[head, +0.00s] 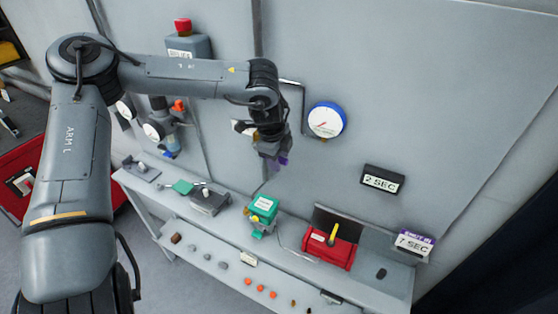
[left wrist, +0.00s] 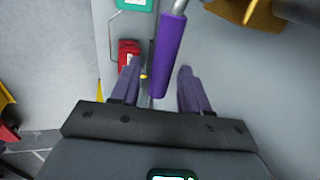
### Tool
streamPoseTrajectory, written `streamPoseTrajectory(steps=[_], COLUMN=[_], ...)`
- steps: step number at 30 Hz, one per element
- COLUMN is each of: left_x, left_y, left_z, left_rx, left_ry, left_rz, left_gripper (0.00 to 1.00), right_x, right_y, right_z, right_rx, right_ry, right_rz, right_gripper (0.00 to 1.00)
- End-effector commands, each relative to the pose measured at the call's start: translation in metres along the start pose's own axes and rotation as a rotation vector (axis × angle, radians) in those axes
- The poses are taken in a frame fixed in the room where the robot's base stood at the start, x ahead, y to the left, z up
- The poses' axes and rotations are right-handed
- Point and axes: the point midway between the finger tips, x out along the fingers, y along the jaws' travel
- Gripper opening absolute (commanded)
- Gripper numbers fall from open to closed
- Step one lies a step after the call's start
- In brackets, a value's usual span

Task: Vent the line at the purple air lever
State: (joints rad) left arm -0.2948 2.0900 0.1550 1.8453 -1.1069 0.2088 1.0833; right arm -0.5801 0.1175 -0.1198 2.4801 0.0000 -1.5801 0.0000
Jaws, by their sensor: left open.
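The purple air lever (left wrist: 167,55) shows in the left wrist view as a long purple handle on a grey metal rod, coming down from the top. My left gripper (left wrist: 158,72) is open, with one purplish finger on each side of the handle's lower part; I cannot tell whether either touches it. In the head view my left gripper (head: 273,150) is up against the grey wall panel, left of the round gauge. A small purple patch shows at its fingertips there, but the arm hides most of the lever. My right gripper is in neither view.
A blue-rimmed gauge (head: 326,120) is on the panel right of my gripper. Below, a shelf (head: 190,238) carries a green box (head: 262,208), a red box with a yellow handle (head: 330,248) and small parts. A filter unit (head: 160,128) is on the panel to the left.

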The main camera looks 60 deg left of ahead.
Motion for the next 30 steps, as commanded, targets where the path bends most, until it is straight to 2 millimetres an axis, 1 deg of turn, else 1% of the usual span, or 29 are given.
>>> streamPoseTrajectory(steps=[9,15,21,30], left_x=[-0.054,-0.080,-0.092,-0.093], left_y=[-0.001,0.000,0.000,0.000], left_z=[0.000,0.000,0.000,0.000], left_rx=[0.000,0.001,0.000,0.000], left_ry=[0.000,-0.001,-0.001,-0.001], left_rz=[-0.005,-0.003,-0.001,-0.001], left_gripper=[0.45,0.45,0.45,0.45], right_x=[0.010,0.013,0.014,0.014], right_y=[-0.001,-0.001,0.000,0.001], right_z=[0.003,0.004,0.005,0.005], right_rx=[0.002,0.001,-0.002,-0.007], right_ry=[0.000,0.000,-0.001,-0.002], right_rz=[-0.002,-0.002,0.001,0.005], right_gripper=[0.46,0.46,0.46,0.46])
